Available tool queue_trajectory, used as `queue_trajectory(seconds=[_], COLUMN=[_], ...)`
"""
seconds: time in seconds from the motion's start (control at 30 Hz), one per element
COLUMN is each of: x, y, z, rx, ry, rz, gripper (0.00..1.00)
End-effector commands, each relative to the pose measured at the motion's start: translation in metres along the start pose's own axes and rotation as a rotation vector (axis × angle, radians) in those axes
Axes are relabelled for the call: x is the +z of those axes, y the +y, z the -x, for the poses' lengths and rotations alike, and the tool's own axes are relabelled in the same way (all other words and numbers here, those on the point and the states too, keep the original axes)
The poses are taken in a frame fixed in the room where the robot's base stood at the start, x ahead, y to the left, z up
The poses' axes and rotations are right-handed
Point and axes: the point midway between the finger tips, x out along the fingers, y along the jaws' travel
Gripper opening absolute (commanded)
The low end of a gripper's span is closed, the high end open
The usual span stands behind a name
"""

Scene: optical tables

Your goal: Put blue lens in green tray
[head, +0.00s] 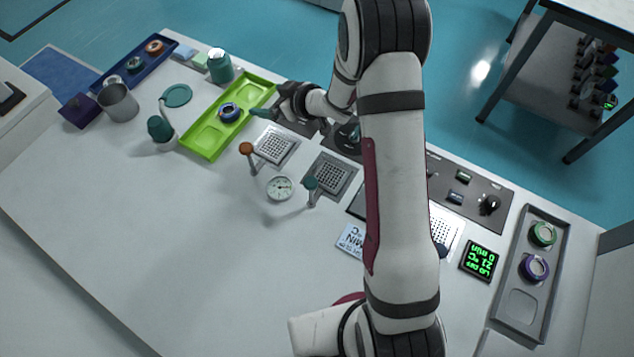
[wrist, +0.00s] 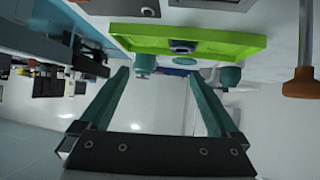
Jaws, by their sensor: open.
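The blue lens (head: 229,112), a ring-shaped mount, sits in the middle of the green tray (head: 193,149), between two empty recesses. In the wrist view the lens (wrist: 183,47) shows small and dark in the tray (wrist: 240,38), beyond the fingertips. My gripper (head: 259,112) is just right of the lens, near the tray's right edge, with teal fingers pointing toward it. In the wrist view my gripper (wrist: 158,75) has its fingers apart with nothing between them. The gripper appears clear of the lens; its exact height is hard to tell.
A blue tray (head: 130,65) with ring mounts lies at the far left, near a grey cup (head: 118,102). Teal bottles (head: 220,66) flank the green tray. Knobbed posts and perforated plates stand to its right. A grey tray (head: 521,305) holds green and purple lenses. The front-left table is clear.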

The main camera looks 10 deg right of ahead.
Motion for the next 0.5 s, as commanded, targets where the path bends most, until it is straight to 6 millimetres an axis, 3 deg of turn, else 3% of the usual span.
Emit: queue_trajectory(seconds=[0.07, 0.1, 0.17, 0.2, 0.27, 0.33, 0.4, 0.5], x=[-0.020, -0.022, -0.017, -0.008, 0.011, 0.033, 0.049, 0.060], y=[0.030, 0.042, 0.043, 0.031, -0.004, -0.061, -0.118, -0.177], z=[0.043, 0.076, 0.134, 0.174, 0.231, 0.283, 0.319, 0.347], rx=[0.192, 0.304, 0.447, 0.516, 0.572, 0.567, 0.511, 0.420], ry=[-0.102, -0.180, -0.306, -0.391, -0.520, -0.653, -0.761, -0.859], rz=[-0.068, -0.138, -0.271, -0.378, -0.552, -0.753, -0.915, -1.061], gripper=[0.97, 0.97, 0.97, 0.97, 0.97, 0.97, 0.97, 0.97])
